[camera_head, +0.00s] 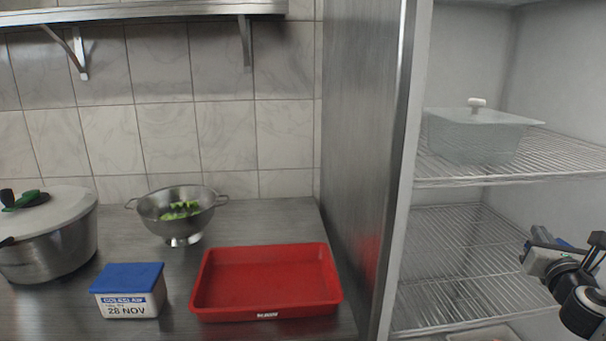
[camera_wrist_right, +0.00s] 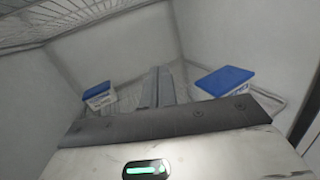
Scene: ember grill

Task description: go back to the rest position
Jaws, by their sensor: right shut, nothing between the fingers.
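My right gripper (camera_head: 532,252) is at the right of the head view, in front of the lower part of the open shelving unit, with its arm coming in from the right edge. In the right wrist view its two fingers (camera_wrist_right: 158,90) lie together, shut with nothing between them. My left gripper is not in view.
Wire shelves (camera_head: 450,260) hold a clear lidded container (camera_head: 475,135). The wrist view shows two blue-lidded boxes, left (camera_wrist_right: 98,97) and right (camera_wrist_right: 225,80). The counter holds a red tray (camera_head: 265,310), blue-lidded box (camera_head: 128,290), colander (camera_head: 160,205) and pot (camera_head: 50,250).

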